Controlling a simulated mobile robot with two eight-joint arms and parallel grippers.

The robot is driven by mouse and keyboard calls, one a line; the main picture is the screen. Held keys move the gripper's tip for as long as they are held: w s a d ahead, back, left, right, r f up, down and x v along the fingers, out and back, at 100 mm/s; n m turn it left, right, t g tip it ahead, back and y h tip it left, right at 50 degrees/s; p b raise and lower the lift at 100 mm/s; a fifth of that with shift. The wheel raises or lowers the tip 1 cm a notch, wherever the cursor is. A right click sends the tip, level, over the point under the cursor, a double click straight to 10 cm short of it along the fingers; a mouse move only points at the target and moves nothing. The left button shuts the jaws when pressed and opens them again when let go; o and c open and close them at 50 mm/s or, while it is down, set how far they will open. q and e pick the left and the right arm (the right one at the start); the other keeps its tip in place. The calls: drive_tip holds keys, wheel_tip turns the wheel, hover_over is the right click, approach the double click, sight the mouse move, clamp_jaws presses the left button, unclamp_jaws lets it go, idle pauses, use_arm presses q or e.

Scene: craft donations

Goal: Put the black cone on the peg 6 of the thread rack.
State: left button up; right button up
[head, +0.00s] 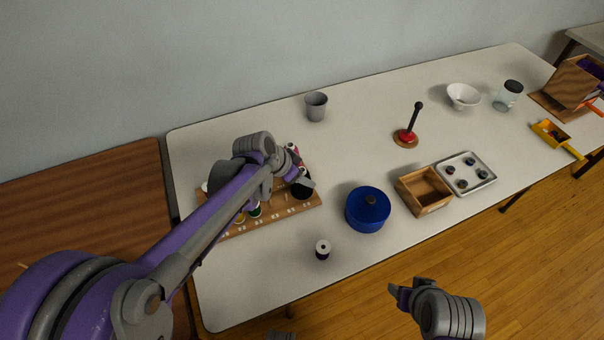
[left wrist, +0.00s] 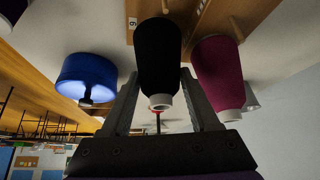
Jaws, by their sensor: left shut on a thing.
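The black cone (head: 303,188) is at the right end of the thread rack (head: 309,203), partly hidden by my left gripper (head: 299,177). In the left wrist view the black cone (left wrist: 157,55) stands between the two fingers of my left gripper (left wrist: 160,108), which is shut on it. Its wide end is toward the rack board (left wrist: 208,14); whether it touches the board or a peg I cannot tell. A magenta cone (left wrist: 218,72) is close beside it. My arm hides much of the rack. My right gripper (head: 404,293) is at the lower right, apart from the table things; its jaw opening is unclear.
A small spool (head: 322,249) stands in front. A grey cup (head: 316,106) is behind. A wooden box (head: 424,191) and a metal tray (head: 466,173) are farther right. Open table lies behind the pot.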

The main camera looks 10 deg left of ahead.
use_arm(q)
drive_tip(key=o, duration=1.5)
drive_tip(key=p+v, duration=0.1)
drive_tip(key=v, duration=0.9)
drive_tip(key=shift+s+a+r, duration=0.15)
drive_tip(key=shift+s+r, duration=0.05)
drive_tip(key=shift+r, duration=0.1)
drive_tip(key=s+a+n+y+p, duration=0.1)
drive_tip(key=s+n+p, duration=0.1)
drive_tip(key=s, duration=0.4)
drive_tip(key=s+a+n+y+p, duration=0.1)
drive_tip(key=s+n+y+p, duration=0.1)
drive_tip(key=s, duration=0.5)
drive_tip(key=s+a+f+n+y+p, duration=0.1)
drive_tip(key=s+a+n+p, duration=0.1)
drive_tip(key=s+n, duration=0.2)
drive_tip(key=shift+s, duration=1.15)
